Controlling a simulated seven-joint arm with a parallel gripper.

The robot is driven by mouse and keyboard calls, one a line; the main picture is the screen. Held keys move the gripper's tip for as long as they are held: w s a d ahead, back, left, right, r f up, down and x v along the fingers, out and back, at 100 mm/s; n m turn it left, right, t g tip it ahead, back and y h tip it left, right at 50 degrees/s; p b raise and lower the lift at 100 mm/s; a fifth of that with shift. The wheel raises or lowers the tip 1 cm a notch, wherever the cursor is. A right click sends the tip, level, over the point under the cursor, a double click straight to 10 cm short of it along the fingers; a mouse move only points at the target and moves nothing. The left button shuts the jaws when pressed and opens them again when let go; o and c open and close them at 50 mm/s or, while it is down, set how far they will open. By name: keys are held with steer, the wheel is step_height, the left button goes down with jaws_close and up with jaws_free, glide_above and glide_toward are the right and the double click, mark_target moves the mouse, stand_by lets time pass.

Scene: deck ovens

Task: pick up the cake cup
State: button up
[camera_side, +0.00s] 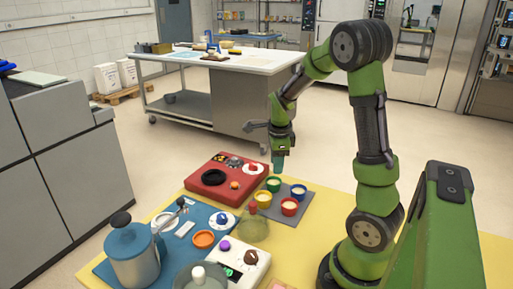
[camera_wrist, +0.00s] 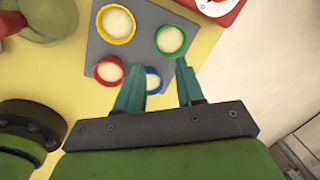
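Several small round cups with pale filling stand on a grey tray (camera_side: 304,206), which also shows in the wrist view (camera_wrist: 143,48). They are a green cup (camera_side: 273,184), a yellow cup (camera_side: 263,199), a blue cup (camera_side: 298,191) and a red cup (camera_side: 289,208). The wrist view shows the green (camera_wrist: 170,41), yellow (camera_wrist: 115,24), red (camera_wrist: 108,71) and blue (camera_wrist: 153,80) cups. My gripper (camera_side: 278,169) points down above the tray's back side. Its teal fingers (camera_wrist: 159,66) are apart and empty; the blue cup shows between them, partly hidden.
A white device (camera_side: 246,257) is in front. Yellow tabletop surrounds the tray.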

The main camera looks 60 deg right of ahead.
mark_target(274, 191)
steer(key=f, duration=0.9)
steer(key=shift+w+d+f, duration=0.15)
steer(key=shift+w+d, duration=0.2)
steer(key=shift+d, duration=0.05)
jaws_close()
